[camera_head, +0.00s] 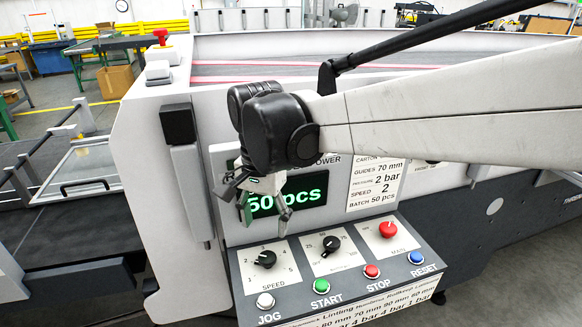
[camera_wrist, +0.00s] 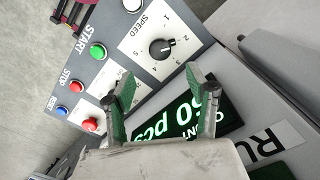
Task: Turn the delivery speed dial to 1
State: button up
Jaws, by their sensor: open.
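The speed dial (camera_head: 266,259) is a black round knob on a white plate marked SPEED with numbers 1 to 5, at the left of the sloped control panel. It also shows in the wrist view (camera_wrist: 162,48), unobstructed, with a white mark on its right side; the exact number it points to is hard to read. My gripper (camera_head: 262,205) is open and empty, in front of the green display and above the dial, apart from it. In the wrist view, my gripper's two fingers (camera_wrist: 160,82) are spread, with the dial beyond their tips.
A second black knob (camera_head: 331,243) and a red MAIN knob (camera_head: 388,229) sit to the right of the dial. Below are JOG (camera_head: 265,300), START (camera_head: 321,286), STOP (camera_head: 371,271) and RESET (camera_head: 416,258) buttons. The display (camera_head: 300,196) reads 50 pcs; a notice (camera_head: 377,182) lists speed 2.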

aim_at(267, 257)
notch_tip(267, 257, down, 10)
jog(key=shift+f, duration=0.1)
dwell(0.4)
jog(key=c, duration=1.2)
jog(key=shift+o, duration=0.2)
jog(key=n+b, duration=0.2)
jog(key=n, duration=0.4)
jog(key=shift+n, duration=0.3)
jog(key=n+b, duration=0.1)
jog(key=n, duration=0.4)
jog(key=shift+n, duration=0.3)
